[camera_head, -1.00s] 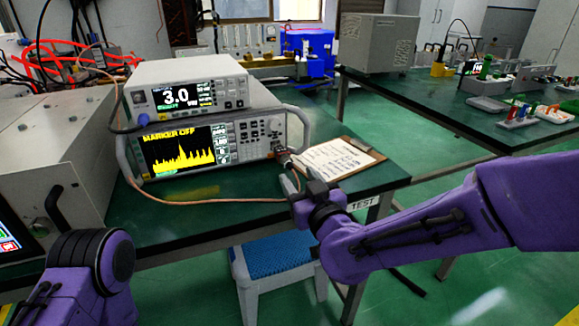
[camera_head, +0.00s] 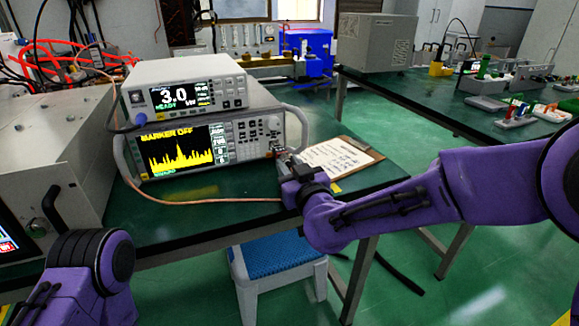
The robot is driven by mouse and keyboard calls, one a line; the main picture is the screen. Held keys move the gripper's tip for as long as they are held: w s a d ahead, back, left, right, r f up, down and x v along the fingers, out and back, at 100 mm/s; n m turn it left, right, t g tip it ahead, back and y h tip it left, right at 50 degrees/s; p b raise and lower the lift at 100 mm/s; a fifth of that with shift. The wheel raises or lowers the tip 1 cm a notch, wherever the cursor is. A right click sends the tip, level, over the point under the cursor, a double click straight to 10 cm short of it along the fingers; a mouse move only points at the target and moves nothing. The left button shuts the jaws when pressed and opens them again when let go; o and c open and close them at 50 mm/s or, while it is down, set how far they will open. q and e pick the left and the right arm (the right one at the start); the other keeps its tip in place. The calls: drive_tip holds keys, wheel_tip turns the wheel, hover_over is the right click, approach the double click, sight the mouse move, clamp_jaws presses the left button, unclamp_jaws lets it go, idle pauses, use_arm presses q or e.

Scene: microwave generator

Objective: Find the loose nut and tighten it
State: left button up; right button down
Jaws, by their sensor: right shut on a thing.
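A spectrum analyzer (camera_head: 245,157) with a yellow trace stands on the green bench, with a meter (camera_head: 186,97) reading 3.0 on top of it. A copper-coloured cable (camera_head: 200,200) loops from the instruments' left side along the bench to the analyzer's lower right port. My right gripper (camera_head: 281,157) is at that port, shut on the cable's connector nut. The nut is small and mostly hidden by the fingers, so I cannot tell how it is seated. My left arm shows at the bottom left, but its gripper is out of view.
A clipboard (camera_head: 338,160) with paper lies just right of my right gripper. A blue-topped stool (camera_head: 272,257) stands below the bench edge. A grey box (camera_head: 60,163) is at the left. A second bench (camera_head: 425,98) with tools stands at the back right.

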drive_tip(key=shift+m, duration=0.3)
drive_tip(key=shift+m+p, duration=0.45)
drive_tip(key=shift+m, duration=0.55)
drive_tip(key=shift+m+p, duration=0.4)
drive_tip(key=shift+m, duration=1.7)
drive_tip(key=c, duration=0.9)
unclamp_jaws()
drive_tip(key=v, duration=1)
drive_tip(key=shift+s+d, duration=0.15)
drive_tip(key=shift+s, duration=0.1)
